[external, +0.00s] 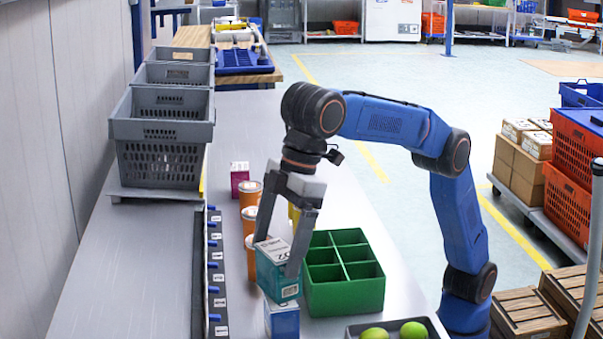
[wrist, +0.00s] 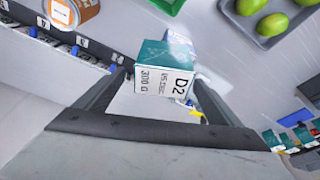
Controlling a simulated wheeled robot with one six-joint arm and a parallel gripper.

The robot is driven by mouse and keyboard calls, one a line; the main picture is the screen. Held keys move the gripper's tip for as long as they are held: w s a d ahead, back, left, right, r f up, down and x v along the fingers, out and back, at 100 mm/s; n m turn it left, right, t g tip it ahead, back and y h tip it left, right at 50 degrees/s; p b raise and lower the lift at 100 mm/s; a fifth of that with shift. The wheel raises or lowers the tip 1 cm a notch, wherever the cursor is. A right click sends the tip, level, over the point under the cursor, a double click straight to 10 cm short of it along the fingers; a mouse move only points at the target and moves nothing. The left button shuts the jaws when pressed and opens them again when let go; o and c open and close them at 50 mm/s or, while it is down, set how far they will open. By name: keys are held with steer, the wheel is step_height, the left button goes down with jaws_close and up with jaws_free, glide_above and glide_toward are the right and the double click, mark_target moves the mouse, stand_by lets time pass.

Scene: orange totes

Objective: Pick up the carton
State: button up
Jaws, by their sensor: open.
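A teal and white carton marked D2 (external: 278,272) is at the front of the grey counter, tilted in the external view. It also shows in the wrist view (wrist: 165,78), with its printed white face towards the camera. My gripper (external: 276,257) is open, with one finger on each side of this carton; whether either finger touches it, I cannot tell. A blue carton (external: 283,320) shows just below the teal one in the external view. Whether the two cartons touch is unclear.
A green divided crate (external: 344,297) stands close on the right, with a dark tray (external: 437,325) of green fruit in front. Grey crates (external: 161,130) stand at the back left.

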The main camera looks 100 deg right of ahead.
mark_target(267, 294)
steer(key=shift+s+x, duration=0.15)
steer(key=shift+x, duration=1.25)
steer(key=shift+s+x, duration=0.1)
steer(key=shift+x, duration=1.25)
steer(key=shift+a, duration=0.1)
steer(key=shift+c, duration=0.3)
steer(key=c, duration=1.4)
steer(key=shift+o, duration=0.2)
step_height(267, 294, up, 9)
steer(key=shift+r, duration=0.25)
steer(key=shift+a+r, duration=0.25)
steer(key=shift+a, duration=0.2)
steer(key=shift+a+r, duration=0.1)
steer(key=shift+a, duration=0.9)
